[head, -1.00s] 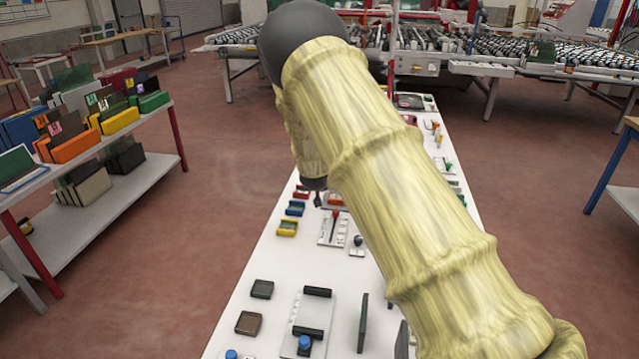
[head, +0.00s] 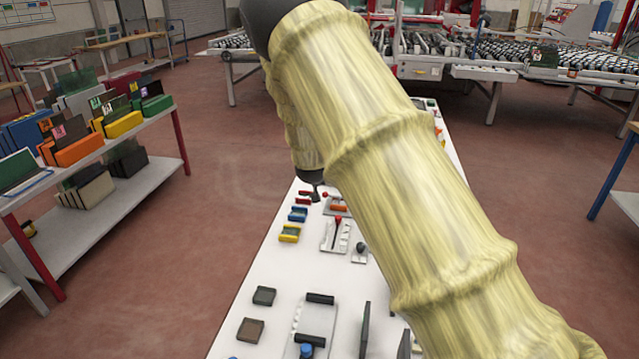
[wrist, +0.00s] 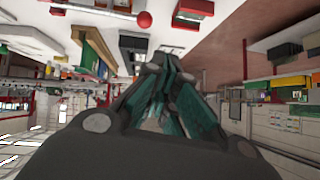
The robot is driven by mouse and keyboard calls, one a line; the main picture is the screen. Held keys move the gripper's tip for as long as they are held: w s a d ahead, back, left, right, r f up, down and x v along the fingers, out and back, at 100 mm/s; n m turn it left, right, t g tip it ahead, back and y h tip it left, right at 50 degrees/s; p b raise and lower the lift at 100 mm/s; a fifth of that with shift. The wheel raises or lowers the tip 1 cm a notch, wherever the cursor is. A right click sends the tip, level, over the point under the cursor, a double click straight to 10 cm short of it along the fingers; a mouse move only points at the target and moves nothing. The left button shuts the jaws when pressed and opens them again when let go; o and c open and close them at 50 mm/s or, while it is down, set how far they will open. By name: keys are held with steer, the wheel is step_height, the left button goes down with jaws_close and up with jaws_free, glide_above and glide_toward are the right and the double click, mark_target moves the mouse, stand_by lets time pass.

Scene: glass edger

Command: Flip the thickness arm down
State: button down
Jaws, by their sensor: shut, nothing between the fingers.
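Two red-knobbed levers stand on the white table in the head view. The nearer lever (head: 337,228) rises from a slotted light plate. The farther red knob (head: 325,195) sits beside an orange-marked fixture, partly hidden by my arm. I cannot tell for certain which is the thickness arm. In the wrist view a red ball (wrist: 143,19) ends a thin rod at the top, left of my fingers and apart from them.
Red, blue (head: 298,214) and yellow (head: 289,233) blocks line the table's left side. A black-knobbed fixture (head: 360,250) stands nearer. Dark square pieces (head: 264,296) and a clear plate lie at the front. My arm hides much of the table's right side. The left aisle floor is clear.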

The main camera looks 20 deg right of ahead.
steer(key=b+v, duration=0.1)
steer(key=v, duration=0.5)
steer(key=shift+w+a+r, duration=0.15)
steer(key=shift+w+a, duration=0.05)
steer(key=shift+a, duration=0.25)
steer(key=shift+d, duration=0.1)
